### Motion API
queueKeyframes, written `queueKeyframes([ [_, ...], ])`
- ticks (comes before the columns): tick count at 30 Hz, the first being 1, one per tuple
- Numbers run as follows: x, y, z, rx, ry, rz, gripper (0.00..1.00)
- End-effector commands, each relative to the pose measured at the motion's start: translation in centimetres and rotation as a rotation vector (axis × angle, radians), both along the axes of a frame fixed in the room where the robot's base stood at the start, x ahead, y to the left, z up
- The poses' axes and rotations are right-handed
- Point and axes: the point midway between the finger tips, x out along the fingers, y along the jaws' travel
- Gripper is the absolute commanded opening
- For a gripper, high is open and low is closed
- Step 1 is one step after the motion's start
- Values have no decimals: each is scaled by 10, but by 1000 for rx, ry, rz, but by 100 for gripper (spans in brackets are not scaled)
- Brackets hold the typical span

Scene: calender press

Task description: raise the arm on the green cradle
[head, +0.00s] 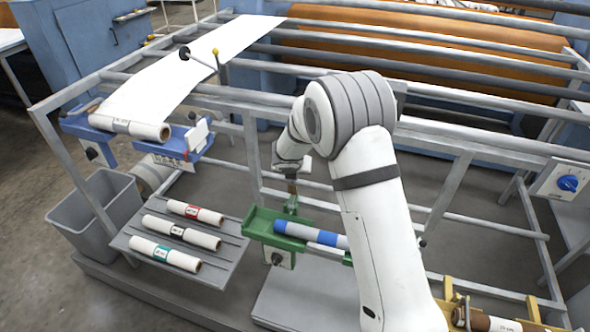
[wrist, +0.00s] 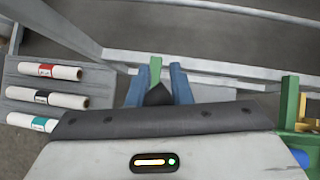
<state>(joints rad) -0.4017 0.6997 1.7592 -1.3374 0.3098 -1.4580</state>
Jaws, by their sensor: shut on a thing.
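The green cradle (head: 262,229) stands on the frame in the middle of the head view. A grey roll with blue bands (head: 312,233) lies in it, its right part hidden behind my arm. In the wrist view, my gripper (wrist: 154,82) has its two blue fingers on either side of the cradle's upright green arm (wrist: 155,70), and it is shut on that arm. A dark piece sits below the green part, between the fingers. In the head view the green arm (head: 292,204) shows just under my wrist; the fingers are hard to make out there.
A slatted shelf (head: 150,257) left of the cradle bears three white rolls with red, black and teal labels. A blue cradle (head: 75,127) with a white roll (head: 130,127) stands behind it. A yellow cradle (head: 533,309) is at lower right. Grey rails (head: 450,128) run behind my arm.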

Motion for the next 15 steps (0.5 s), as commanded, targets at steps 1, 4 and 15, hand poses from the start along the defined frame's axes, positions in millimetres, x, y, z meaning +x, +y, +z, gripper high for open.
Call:
queueKeyframes([
  [1, -3, -1, -8, -4, 11, 0, 0],
  [4, -3, -2, -9, -4, 13, -1, 0],
  [15, -3, -5, -11, -3, 17, -6, 0],
])
